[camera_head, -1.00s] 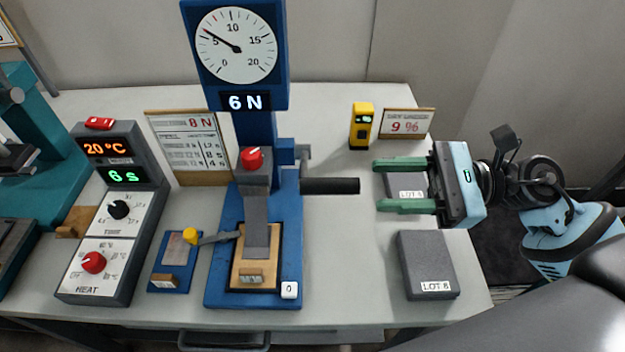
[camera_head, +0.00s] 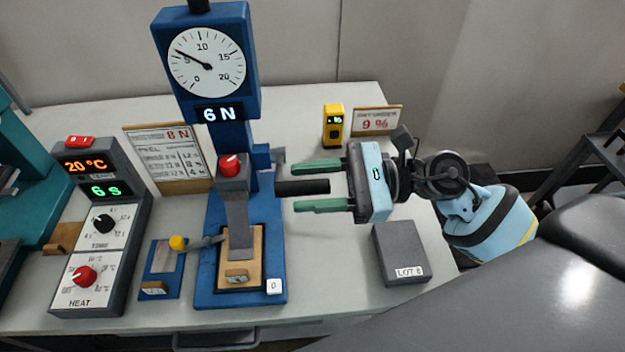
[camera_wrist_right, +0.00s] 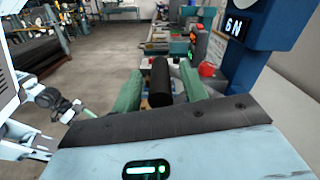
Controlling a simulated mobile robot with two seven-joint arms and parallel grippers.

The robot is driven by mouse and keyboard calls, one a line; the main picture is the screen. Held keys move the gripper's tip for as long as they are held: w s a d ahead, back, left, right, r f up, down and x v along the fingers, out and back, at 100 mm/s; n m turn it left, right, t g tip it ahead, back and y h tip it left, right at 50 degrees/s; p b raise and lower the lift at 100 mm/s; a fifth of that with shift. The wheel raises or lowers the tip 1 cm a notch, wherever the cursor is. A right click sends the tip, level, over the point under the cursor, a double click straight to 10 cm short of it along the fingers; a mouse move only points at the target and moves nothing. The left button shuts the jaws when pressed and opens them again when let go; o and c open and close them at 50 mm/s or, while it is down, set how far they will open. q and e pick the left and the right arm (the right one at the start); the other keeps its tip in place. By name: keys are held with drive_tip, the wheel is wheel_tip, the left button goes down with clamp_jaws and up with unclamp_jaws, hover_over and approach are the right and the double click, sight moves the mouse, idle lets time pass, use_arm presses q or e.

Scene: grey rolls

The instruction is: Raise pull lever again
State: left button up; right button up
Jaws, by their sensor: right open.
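The pull lever is a black cylindrical grip (camera_head: 305,187) on the right side of the blue test stand (camera_head: 213,270). It points level to the right. My right gripper (camera_head: 296,186) is open, its green fingers on either side of the grip's outer part. In the right wrist view the black grip (camera_wrist_right: 161,82) lies between the two fingers (camera_wrist_right: 157,88), with a gap visible beside it. The stand's display reads 6 N. My left gripper does not show in the head view; an arm with a gripper (camera_wrist_right: 75,107) at the left of the wrist view seems to be mine.
A grey LOT 8 block (camera_head: 400,253) lies right of the stand. A yellow device (camera_head: 333,127) and a 9 % sign (camera_head: 377,120) stand behind. A heater box (camera_head: 100,240) and a small blue plate with a yellow-knobbed arm (camera_head: 163,265) are to the left.

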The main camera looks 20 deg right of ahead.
use_arm(q)
drive_tip(key=shift+s, duration=0.15)
use_arm(e)
drive_tip(key=shift+a, duration=0.15)
drive_tip(key=shift+c, duration=0.4)
clamp_jaws()
use_arm(q)
drive_tip(key=shift+w, duration=0.4)
drive_tip(key=shift+a, duration=0.1)
use_arm(e)
drive_tip(key=shift+w+r, duration=0.1)
